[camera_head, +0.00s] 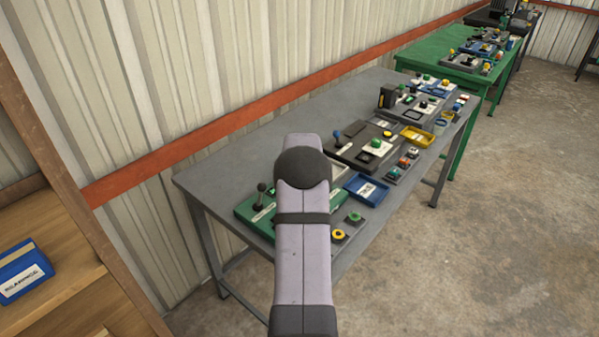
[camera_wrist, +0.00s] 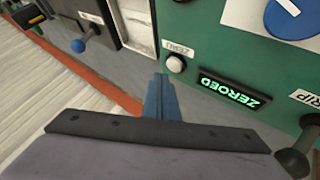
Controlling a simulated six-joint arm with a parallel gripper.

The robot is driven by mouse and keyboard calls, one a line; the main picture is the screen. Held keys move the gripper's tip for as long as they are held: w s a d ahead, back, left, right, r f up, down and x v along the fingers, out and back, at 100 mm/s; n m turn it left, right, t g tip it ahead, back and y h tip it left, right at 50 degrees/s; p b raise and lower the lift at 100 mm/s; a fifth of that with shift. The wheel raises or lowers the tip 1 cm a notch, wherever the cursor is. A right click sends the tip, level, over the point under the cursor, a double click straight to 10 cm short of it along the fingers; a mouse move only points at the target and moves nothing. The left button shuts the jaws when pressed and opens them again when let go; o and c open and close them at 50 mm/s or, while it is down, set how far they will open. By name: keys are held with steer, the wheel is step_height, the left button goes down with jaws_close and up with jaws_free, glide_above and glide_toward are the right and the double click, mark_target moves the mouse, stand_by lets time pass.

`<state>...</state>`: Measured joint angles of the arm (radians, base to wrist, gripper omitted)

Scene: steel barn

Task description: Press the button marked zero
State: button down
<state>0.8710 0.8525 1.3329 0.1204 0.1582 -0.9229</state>
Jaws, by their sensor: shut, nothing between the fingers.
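In the wrist view a round white button (camera_wrist: 176,64) sits on a green panel (camera_wrist: 215,50), beside a small white label (camera_wrist: 178,48) that seems to read ZERO, upside down. A dark display (camera_wrist: 234,91) next to it glows with the green word ZEROED. My gripper (camera_wrist: 158,77) has its blue fingers shut and empty. Its tips appear just left of and below the button in the picture, with a small gap; I cannot judge the depth. In the head view the green panel (camera_head: 246,211) is on the near end of the grey bench, partly hidden by my arm, and my gripper is hidden.
A blue dial (camera_wrist: 291,16) and a dark knob (camera_wrist: 296,160) labelled with a word ending in RIP are on the same panel. A blue-knobbed lever (camera_wrist: 78,46) stands on a grey box. The grey bench (camera_head: 225,168) holds several other panels and trays. A corrugated wall runs behind.

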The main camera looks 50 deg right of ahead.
steer(key=shift+r+p, duration=1.05)
steer(key=shift+r, duration=1.25)
steer(key=a+g+y, duration=0.2)
steer(key=a+y, duration=0.3)
steer(key=a, duration=2.6)
steer(key=s+a+f+g+y, duration=0.1)
steer(key=s+a+g, duration=0.1)
steer(key=s+a, duration=0.9)
steer(key=s+a+f+g, duration=0.1)
steer(key=s+a+g, duration=0.1)
steer(key=s+a, duration=0.8)
steer(key=shift+s+a+f+n+y, duration=0.3)
steer(key=shift+s+a+f+y, duration=0.1)
steer(key=shift+s, duration=0.7)
